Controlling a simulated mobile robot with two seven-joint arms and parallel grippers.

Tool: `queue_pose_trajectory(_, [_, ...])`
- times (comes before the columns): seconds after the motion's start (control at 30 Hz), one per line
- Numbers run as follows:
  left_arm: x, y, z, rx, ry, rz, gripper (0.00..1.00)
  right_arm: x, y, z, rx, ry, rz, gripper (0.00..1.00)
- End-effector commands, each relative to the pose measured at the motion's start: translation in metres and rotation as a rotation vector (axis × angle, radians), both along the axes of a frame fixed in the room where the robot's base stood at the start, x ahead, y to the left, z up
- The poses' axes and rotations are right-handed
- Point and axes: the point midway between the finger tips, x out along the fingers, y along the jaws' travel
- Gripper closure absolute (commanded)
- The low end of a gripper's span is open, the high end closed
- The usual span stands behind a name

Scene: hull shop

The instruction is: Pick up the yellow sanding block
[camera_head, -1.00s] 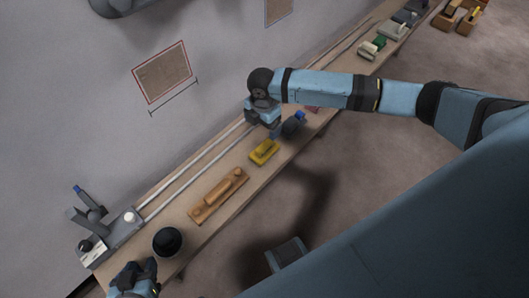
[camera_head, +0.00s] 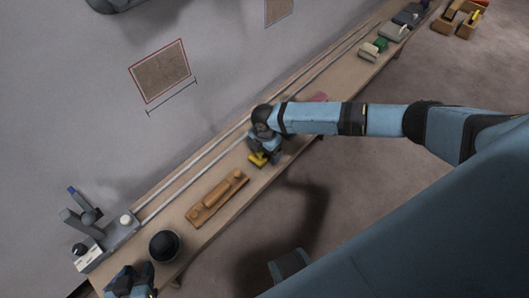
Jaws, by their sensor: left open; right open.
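The yellow sanding block (camera_head: 257,160) lies on the long wooden bench, partly hidden by my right gripper. My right gripper (camera_head: 265,153) is open and points down right over the block; whether the fingers touch it I cannot tell. My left gripper (camera_head: 133,284) is open and empty at the bottom left, by the near end of the bench.
A wooden plane-like tool (camera_head: 217,198) lies on the bench left of the block, and a black bowl (camera_head: 164,245) is further left. A grey device (camera_head: 103,240) stands at the bench's near end. Two rails (camera_head: 200,174) run along the wall side. Several tools (camera_head: 374,48) lie farther along.

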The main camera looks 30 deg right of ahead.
Motion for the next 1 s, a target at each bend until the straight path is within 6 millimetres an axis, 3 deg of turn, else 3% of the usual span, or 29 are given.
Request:
queue_pose_trajectory(0.27, [0.001,-0.001,0.005,-0.004,-0.009,0.0,0.57,0.0,0.0,-0.005,0.002,-0.002,0.0,0.11])
queue_pose_trajectory(0.5, [0.0,-0.001,0.002,-0.004,-0.004,0.0,0.57,0.0,0.0,-0.005,0.0,-0.001,0.0,0.64])
queue_pose_trajectory(0.8, [-0.001,-0.001,-0.001,-0.003,0.002,0.001,0.57,0.0,0.0,-0.004,0.001,-0.002,0.0,0.64])
queue_pose_trajectory(1.0, [-0.001,-0.001,0.003,-0.005,0.002,0.001,0.57,0.001,0.0,0.012,0.001,-0.002,0.0,0.64])
